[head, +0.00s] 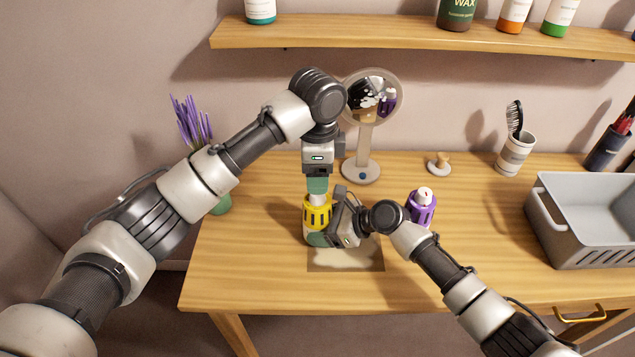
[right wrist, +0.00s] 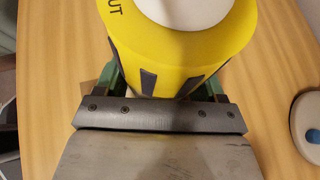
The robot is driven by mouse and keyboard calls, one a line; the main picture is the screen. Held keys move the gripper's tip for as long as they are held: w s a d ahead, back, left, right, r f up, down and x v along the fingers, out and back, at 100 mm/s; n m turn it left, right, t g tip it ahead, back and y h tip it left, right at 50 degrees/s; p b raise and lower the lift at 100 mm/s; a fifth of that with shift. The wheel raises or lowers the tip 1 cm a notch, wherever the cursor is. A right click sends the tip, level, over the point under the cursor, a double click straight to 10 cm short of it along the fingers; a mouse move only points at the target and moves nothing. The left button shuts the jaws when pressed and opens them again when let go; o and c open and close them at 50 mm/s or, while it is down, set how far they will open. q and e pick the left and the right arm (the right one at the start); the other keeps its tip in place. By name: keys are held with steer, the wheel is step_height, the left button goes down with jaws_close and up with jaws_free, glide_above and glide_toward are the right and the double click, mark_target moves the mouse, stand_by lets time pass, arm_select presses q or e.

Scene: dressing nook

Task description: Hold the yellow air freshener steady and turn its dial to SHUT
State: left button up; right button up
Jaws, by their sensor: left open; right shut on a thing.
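The yellow air freshener (head: 318,212) stands upright on the desk near the light mat, with dark slots in its side. Its white dial (head: 318,198) is on top. In the right wrist view the yellow body (right wrist: 170,60) fills the middle, with the letters "UT" on its rim and part of the white dial (right wrist: 185,8) at the top edge. My right gripper (head: 322,239) is shut on the air freshener's lower body, with green pads on either side. My left gripper (head: 317,186) points down, open, directly above the dial; whether its fingers touch the dial I cannot tell.
A purple air freshener (head: 422,208) stands close to the right of my right wrist. A round mirror (head: 362,172) stands behind. A grey basket (head: 590,230), a brush cup (head: 514,153) and a small wooden-knobbed item (head: 439,165) are farther right. The desk's front left is clear.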

arm_select(q)
step_height(320, 180, up, 7)
glide_above(318, 219)
steer(key=w, duration=0.3)
steer(key=shift+w, duration=0.1)
steer(key=shift+a+f, duration=0.1)
steer(key=shift+f, duration=0.05)
step_height(318, 219, down, 12)
steer(key=shift+f, duration=0.1)
stand_by(0.4)
steer(key=shift+c, duration=0.3)
steer(key=c, duration=0.9)
